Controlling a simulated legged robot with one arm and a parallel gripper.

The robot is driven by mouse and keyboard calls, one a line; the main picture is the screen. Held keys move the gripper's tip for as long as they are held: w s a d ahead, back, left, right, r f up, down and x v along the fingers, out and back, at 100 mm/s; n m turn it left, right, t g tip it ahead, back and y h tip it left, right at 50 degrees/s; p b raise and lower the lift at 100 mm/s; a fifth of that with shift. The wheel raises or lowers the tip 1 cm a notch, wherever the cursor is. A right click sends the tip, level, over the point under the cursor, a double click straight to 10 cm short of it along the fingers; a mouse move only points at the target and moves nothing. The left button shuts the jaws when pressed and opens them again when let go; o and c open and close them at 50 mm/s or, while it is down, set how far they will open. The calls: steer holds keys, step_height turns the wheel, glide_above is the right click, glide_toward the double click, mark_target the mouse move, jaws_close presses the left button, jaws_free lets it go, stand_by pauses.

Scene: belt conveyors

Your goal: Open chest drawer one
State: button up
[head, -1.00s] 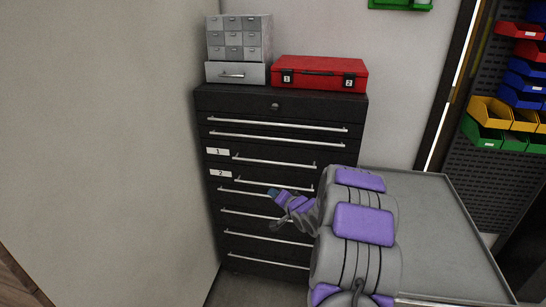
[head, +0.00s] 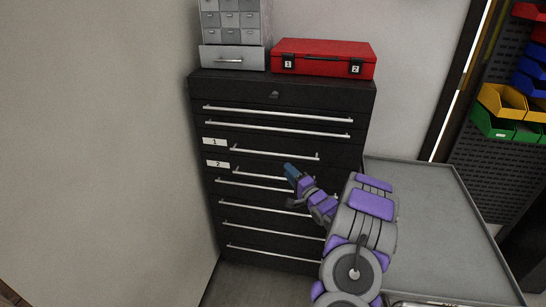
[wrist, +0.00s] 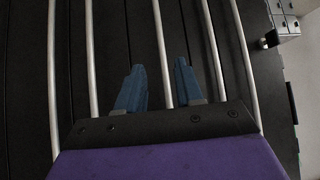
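The black chest (head: 282,93) stands against the wall, with several drawers that all look shut. Drawer one, beside the white label "1" (head: 215,142), has a thin silver bar handle (head: 275,152). The label "2" (head: 217,163) marks the drawer below it. My gripper (head: 290,170) is in front of the chest, just below the right part of drawer one's handle in the picture. In the wrist view, my gripper (wrist: 158,85) has its two blue fingers apart, with a silver bar handle (wrist: 161,50) running between them. I cannot tell whether the fingers touch it.
A red case (head: 322,60) and a grey small-parts cabinet (head: 233,57) stand on top of the chest. A grey table (head: 430,215) is close on the right, beside my arm. A plain wall (head: 90,150) bounds the left. Coloured bins (head: 502,101) hang at far right.

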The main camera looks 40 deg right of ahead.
steer(key=w, duration=0.4)
steer(key=w+r+b, duration=0.1)
steer(key=w, duration=0.2)
steer(key=w+d+b, duration=0.1)
steer(key=w, duration=0.3)
steer(key=shift+w+r, duration=0.25)
steer(key=shift+w, duration=0.1)
jaws_close()
